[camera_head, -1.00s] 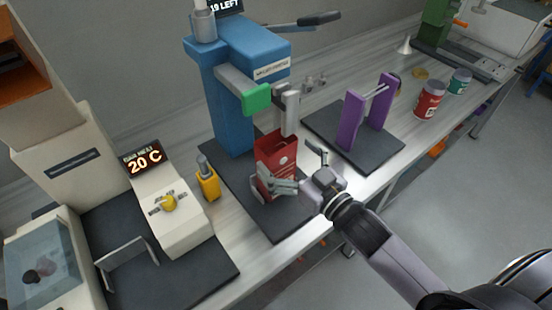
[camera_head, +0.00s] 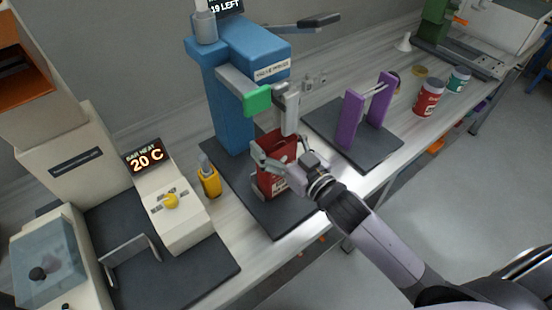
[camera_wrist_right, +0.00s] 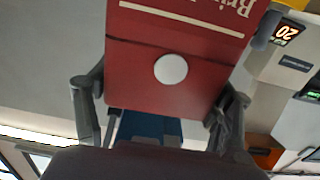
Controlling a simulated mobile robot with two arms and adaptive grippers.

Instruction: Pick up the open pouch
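The open pouch (camera_head: 268,184) is red and stands upright on a dark mat under the blue machine's spout. My right gripper (camera_head: 276,158) is at its upper part, with one finger on either side. In the right wrist view the red pouch (camera_wrist_right: 165,75), with a white round spot and pale lettering, fills the space between the fingers of my right gripper (camera_wrist_right: 160,100). The fingers are spread wide, and a narrow gap shows at the left one. Contact at the right finger is unclear. My left gripper is not in view.
The blue machine (camera_head: 233,105) with a green-tipped arm (camera_head: 257,99) stands close behind and above the pouch. A yellow holder (camera_head: 209,181) is to the left. A purple stand (camera_head: 350,120) is to the right. Red (camera_head: 428,97) and teal (camera_head: 458,79) cans stand farther right.

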